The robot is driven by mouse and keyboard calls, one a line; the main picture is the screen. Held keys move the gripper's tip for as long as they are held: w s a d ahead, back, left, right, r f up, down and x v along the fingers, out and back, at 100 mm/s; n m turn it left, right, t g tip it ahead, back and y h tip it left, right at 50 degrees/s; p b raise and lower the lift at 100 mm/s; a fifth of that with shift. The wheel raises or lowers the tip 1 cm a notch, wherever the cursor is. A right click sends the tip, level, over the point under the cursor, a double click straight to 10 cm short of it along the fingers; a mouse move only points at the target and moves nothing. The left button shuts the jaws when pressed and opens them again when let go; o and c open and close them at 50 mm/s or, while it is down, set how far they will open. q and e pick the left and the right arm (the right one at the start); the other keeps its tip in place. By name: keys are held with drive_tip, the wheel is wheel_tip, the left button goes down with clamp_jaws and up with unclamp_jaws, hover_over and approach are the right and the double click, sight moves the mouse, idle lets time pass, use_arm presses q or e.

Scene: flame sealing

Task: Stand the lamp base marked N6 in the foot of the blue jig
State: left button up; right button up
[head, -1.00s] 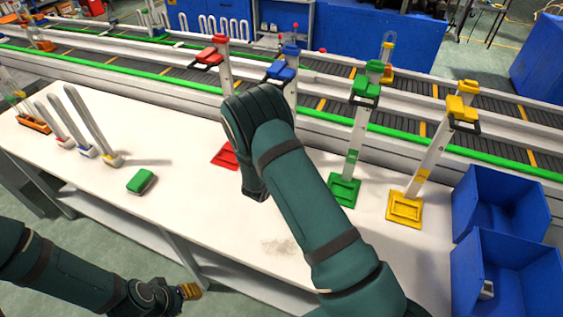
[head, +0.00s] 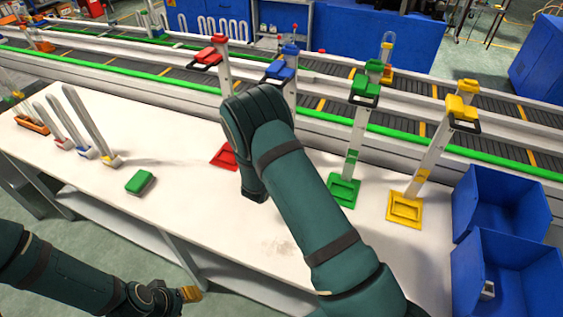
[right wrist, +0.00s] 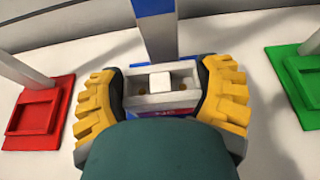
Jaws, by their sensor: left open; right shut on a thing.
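The blue jig (head: 280,71) stands between the red and green jigs in the head view, its foot hidden behind my right arm. In the right wrist view its post (right wrist: 158,35) rises just beyond my right gripper (right wrist: 165,92). The yellow pads of that gripper are shut on a pale grey lamp base (right wrist: 150,84) with a white block in its middle. A little blue of the foot shows around the base; I cannot tell whether it is seated or just above. No N6 mark is readable. My left gripper (head: 189,294) is open and empty, low beside the table front.
The red jig foot (right wrist: 40,118) and green jig foot (right wrist: 312,85) flank the gripper. The yellow jig (head: 405,208) and blue bins (head: 490,245) are farther right. A green block (head: 140,181) and several lamps with glass tubes (head: 90,125) stand left. The conveyor runs behind.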

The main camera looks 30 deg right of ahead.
drive_tip(key=shift+f+b, duration=0.85)
drive_tip(key=shift+f, duration=0.05)
idle(0.8)
drive_tip(key=o, duration=1.2)
drive_tip(key=shift+a, duration=0.1)
drive_tip(key=v, duration=1.2)
